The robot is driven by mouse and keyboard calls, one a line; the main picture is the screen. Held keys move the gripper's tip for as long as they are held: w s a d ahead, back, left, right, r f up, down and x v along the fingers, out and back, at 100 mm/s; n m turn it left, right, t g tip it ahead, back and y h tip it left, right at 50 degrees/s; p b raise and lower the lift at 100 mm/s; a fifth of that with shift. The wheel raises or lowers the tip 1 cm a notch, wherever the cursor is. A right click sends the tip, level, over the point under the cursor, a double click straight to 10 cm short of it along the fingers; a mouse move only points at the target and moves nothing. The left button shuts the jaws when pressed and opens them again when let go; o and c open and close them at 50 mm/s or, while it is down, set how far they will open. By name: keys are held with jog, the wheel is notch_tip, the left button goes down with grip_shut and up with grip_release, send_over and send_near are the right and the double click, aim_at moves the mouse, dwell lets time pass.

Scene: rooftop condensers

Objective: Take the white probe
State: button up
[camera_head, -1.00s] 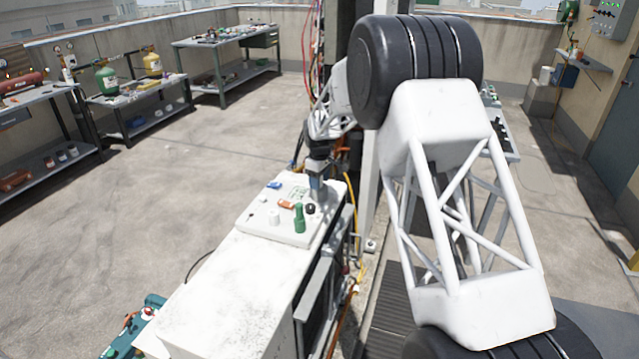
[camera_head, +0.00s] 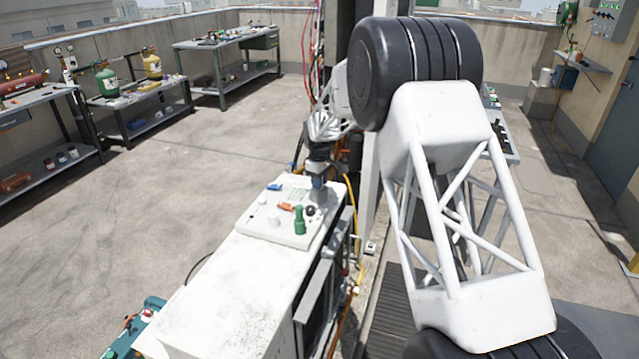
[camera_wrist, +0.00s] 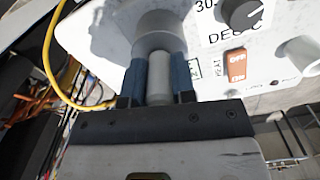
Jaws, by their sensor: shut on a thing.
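The white probe (camera_wrist: 159,78) is a pale cylinder between the two blue fingers of my gripper (camera_wrist: 159,84) in the wrist view. My gripper is shut on it, with a finger against each side. Beyond the fingertips is a wider grey round piece (camera_wrist: 155,35) on the panel; I cannot tell whether it is a socket or part of the probe. In the head view my gripper (camera_head: 318,187) is low over the far right part of the white control panel (camera_head: 262,226), and the probe is hidden there.
The panel carries an orange switch (camera_wrist: 236,65), a black knob (camera_wrist: 242,13), a green upright part (camera_head: 299,222) and a blue part (camera_head: 274,187). The panel rests on a white condenser unit (camera_head: 225,290). A yellow cable (camera_wrist: 68,80) runs close left of my gripper.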

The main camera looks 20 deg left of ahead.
jog(key=shift+r, duration=4.95)
